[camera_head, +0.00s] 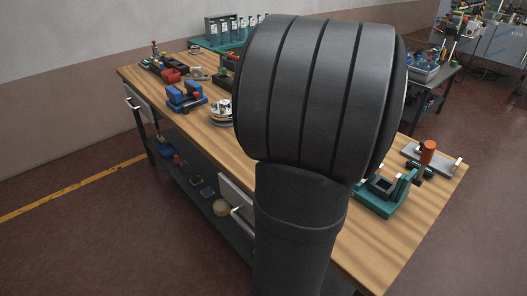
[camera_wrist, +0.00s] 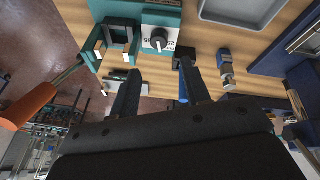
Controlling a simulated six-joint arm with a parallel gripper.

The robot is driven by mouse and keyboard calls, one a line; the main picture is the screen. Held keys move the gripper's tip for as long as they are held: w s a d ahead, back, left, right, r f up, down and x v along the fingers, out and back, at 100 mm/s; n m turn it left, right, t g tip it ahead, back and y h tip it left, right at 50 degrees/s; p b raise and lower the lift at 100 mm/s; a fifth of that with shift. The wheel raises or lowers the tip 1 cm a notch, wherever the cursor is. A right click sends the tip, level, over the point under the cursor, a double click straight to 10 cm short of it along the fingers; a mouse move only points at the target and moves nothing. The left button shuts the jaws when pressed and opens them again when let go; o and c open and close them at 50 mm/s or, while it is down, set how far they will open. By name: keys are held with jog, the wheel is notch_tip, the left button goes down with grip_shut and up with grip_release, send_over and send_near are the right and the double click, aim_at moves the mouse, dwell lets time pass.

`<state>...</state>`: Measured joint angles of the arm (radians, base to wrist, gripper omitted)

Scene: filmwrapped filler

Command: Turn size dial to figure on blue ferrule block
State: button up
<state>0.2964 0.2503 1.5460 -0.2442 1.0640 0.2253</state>
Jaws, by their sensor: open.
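The size dial (camera_wrist: 158,39) is a dark round knob on a white, number-marked plate on the teal press body, at the top of the wrist view. A light pointer mark shows on its lower side; the figures are too small to read surely. My gripper (camera_wrist: 159,68) is open and empty, its two black fingers apart just below the dial in the picture, not visibly touching it. A small blue block with metal parts (camera_wrist: 225,68) lies right of the fingers; I cannot tell if it is the ferrule block or read a figure on it. In the head view my arm hides the dial.
The teal press (camera_head: 384,196) with an orange-ended handle (camera_head: 428,152) stands at the bench's right end. Bare wood (camera_head: 405,240) shows at the front.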

jog(key=w+a+f+n+t+h, duration=0.1)
jog(key=w+a+f+n+h, duration=0.2)
jog(key=a+n, duration=0.5)
jog(key=w+a+f+n+t+h, duration=0.1)
jog(key=w+a+f+n+h, duration=0.2)
jog(key=a+n, duration=0.5)
jog(key=w+a+f+n+t+h, duration=0.2)
jog(key=a+f+n, duration=0.5)
jog(key=n, duration=0.4)
jog(key=shift+w+a+h, duration=0.55)
jog(key=shift+w+h, duration=0.05)
jog(key=shift+h, duration=0.6)
